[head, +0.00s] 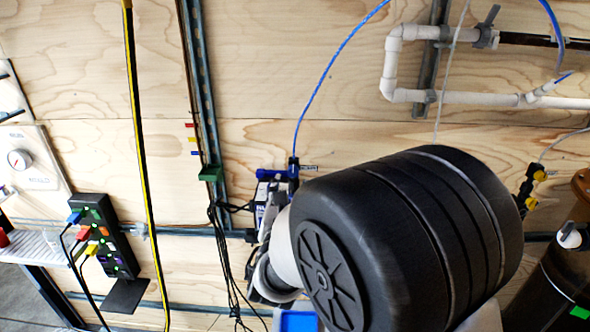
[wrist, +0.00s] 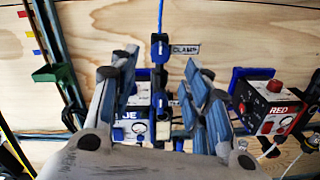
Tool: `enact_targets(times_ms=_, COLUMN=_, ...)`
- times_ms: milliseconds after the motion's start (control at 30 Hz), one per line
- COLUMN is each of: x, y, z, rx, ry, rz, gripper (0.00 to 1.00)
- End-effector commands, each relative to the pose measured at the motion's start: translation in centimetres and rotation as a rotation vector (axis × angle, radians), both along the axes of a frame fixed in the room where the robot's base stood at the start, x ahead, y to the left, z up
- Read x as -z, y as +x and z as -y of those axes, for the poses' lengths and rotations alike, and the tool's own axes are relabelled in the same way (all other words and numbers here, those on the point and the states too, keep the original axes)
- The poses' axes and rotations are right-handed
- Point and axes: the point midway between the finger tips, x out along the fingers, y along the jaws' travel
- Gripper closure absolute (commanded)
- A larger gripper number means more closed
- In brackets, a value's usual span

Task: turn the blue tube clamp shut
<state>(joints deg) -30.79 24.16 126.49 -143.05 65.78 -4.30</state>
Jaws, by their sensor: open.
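The blue tube clamp (wrist: 159,49) is a small dark blue and black piece on the wall beside a "CLAMP" label (wrist: 186,49). The thin blue tube (wrist: 161,14) runs down into it from above. In the head view the clamp (head: 293,168) shows small at the lower end of the blue tube (head: 325,75). My gripper (wrist: 160,82) is open, and in the wrist view its fingers stand left and right of the clamp's line, with nothing held. I cannot tell the clamp's turn position. In the head view my arm hides most of the gripper.
A white and blue box (wrist: 131,128) ending in "UE" sits below the clamp, partly hidden by the left finger. A box marked "RED" (wrist: 270,112) is at the right. A green bracket (head: 211,173) and black hanging cables (head: 228,255) are left of the clamp.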

Motion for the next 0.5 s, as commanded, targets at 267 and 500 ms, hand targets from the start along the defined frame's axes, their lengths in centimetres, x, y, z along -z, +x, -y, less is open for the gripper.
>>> enact_targets(times_ms=267, x=0.0, y=4.9, z=0.3, rx=0.001, ry=0.001, rz=0.001, gripper=0.56)
enact_targets(times_ms=500, x=0.0, y=6.3, z=0.3, rx=0.000, ry=0.000, rz=0.001, gripper=0.56)
